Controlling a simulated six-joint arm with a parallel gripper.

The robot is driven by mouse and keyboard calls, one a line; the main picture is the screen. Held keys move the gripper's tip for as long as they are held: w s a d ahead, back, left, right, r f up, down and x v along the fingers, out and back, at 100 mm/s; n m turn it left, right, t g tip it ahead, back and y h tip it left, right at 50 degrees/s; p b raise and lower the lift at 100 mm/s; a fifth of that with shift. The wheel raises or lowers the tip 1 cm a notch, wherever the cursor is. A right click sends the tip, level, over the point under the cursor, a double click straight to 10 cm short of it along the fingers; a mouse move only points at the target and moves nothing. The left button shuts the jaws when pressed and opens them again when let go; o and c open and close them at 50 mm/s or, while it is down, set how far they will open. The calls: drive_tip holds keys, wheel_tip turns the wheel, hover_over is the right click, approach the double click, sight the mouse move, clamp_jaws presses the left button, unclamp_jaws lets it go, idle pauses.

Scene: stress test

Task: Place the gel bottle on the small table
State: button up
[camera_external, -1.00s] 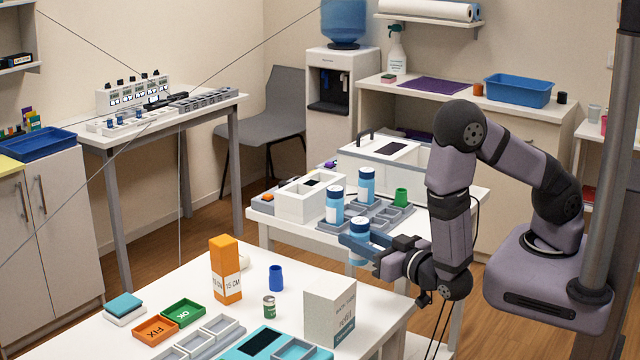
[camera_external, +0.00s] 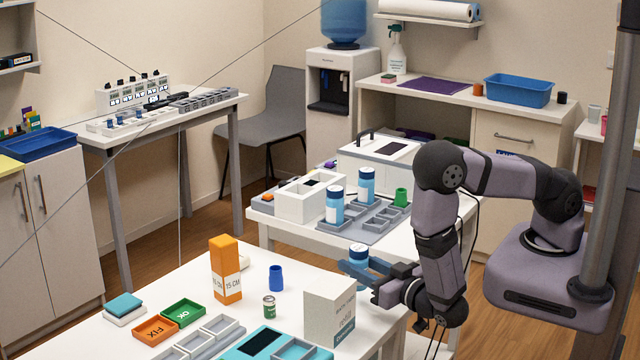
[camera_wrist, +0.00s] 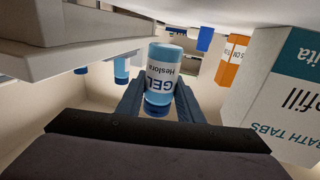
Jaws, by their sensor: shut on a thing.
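The gel bottle (camera_external: 358,253) is blue and white with a dark blue cap. My gripper (camera_external: 352,268) is shut on it and holds it in the gap between the middle white table (camera_external: 275,232) and the front white table (camera_external: 385,318). In the wrist view the gel bottle (camera_wrist: 165,75) sits between my gripper's two fingers (camera_wrist: 158,98), its GEL label facing the camera and upside down. Its lower part is partly hidden by the fingers in the external view. I cannot tell which table is the small one.
Two similar blue bottles (camera_external: 335,207) stand in a grey tray (camera_external: 375,225) on the middle table. A white refill box (camera_external: 330,312), an orange box (camera_external: 226,270) and a blue cup (camera_external: 276,278) stand on the front table. The refill box is close to my gripper.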

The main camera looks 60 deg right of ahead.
drive_tip(key=shift+f+p, duration=0.3)
drive_tip(key=shift+f, duration=1.3)
drive_tip(key=shift+f, duration=0.1)
drive_tip(key=shift+f, duration=0.15)
drive_tip(key=o, duration=1.1)
drive_tip(key=shift+o, duration=0.2)
drive_tip(key=v, duration=0.5)
drive_tip(key=shift+a, duration=0.1)
drive_tip(key=shift+o, duration=0.5)
drive_tip(key=shift+v, duration=1.15)
